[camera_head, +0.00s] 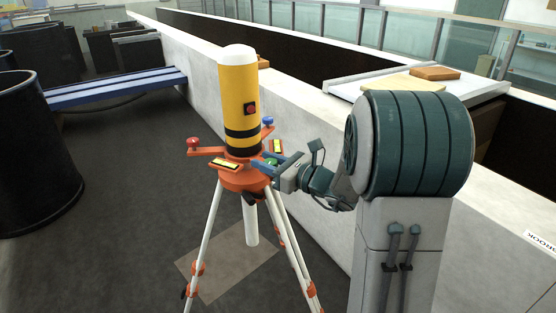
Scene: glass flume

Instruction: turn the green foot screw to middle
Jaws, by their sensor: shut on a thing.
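A yellow and black cylindrical instrument (238,98) with a white cap and a red button stands upright on an orange tripod head (240,181). The green foot screw (270,161) is at the right side of the head, partly hidden by my gripper. My gripper (268,164) reaches in from the right and its blue-grey jaws are shut on the green foot screw. The screw's exact turn position is too small to read. A red foot screw (192,142) is on the left arm of the head. A blue foot screw (267,121) is behind on the right.
The white tripod legs (206,238) spread over a square floor plate (228,259). A long pale flume wall (330,137) runs behind. A board with wooden blocks (436,73) lies across it. A blue bench (117,87) and black drums (32,150) are at the left.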

